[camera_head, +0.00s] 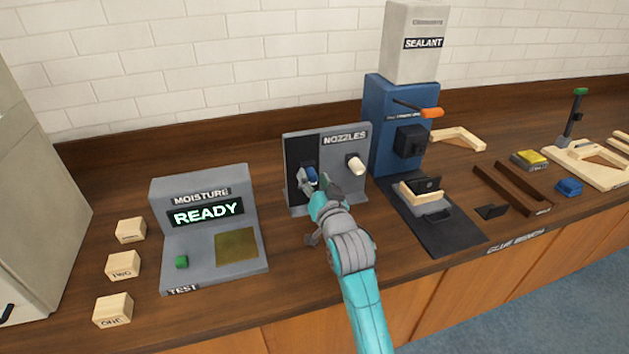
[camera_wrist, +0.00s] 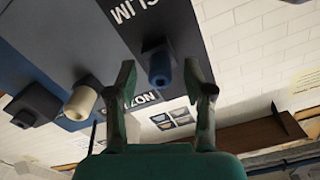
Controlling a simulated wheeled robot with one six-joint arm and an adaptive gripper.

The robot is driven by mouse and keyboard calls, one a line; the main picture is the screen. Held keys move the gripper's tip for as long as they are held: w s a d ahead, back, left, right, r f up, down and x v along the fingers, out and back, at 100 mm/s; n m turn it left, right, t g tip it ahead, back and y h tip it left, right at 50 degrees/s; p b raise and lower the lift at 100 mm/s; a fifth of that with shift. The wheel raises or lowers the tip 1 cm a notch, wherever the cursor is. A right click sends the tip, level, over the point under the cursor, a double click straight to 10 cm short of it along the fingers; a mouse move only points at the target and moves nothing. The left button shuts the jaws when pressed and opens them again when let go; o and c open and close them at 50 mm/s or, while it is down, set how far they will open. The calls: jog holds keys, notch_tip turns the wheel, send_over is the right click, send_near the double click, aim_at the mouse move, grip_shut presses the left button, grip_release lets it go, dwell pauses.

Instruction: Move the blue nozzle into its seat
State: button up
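The blue nozzle (camera_head: 312,174) sits on the grey and black NOZZLES stand (camera_head: 346,137), left of a cream nozzle (camera_head: 356,164). My gripper (camera_head: 317,182) is in front of the stand at the blue nozzle and partly hides it. In the wrist view, the blue nozzle (camera_wrist: 160,68) sticks out from a dark holder between my open fingertips (camera_wrist: 160,68), with a gap on each side. The cream nozzle (camera_wrist: 80,103) is to its left there. A blue dispenser (camera_head: 384,115) with a black block (camera_head: 410,141) on its front stands right of the NOZZLES stand. I cannot make out the seat itself.
A grey MOISTURE tester (camera_head: 210,220) reading READY stands left of my arm. Several wooden blocks (camera_head: 123,265) lie farther left. A dark mat (camera_head: 455,238) with a clamped wooden piece lies before the dispenser. Brown strips (camera_head: 512,190) lie to the right.

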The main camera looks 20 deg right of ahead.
jog(key=s, duration=1.2)
dwell(0.8)
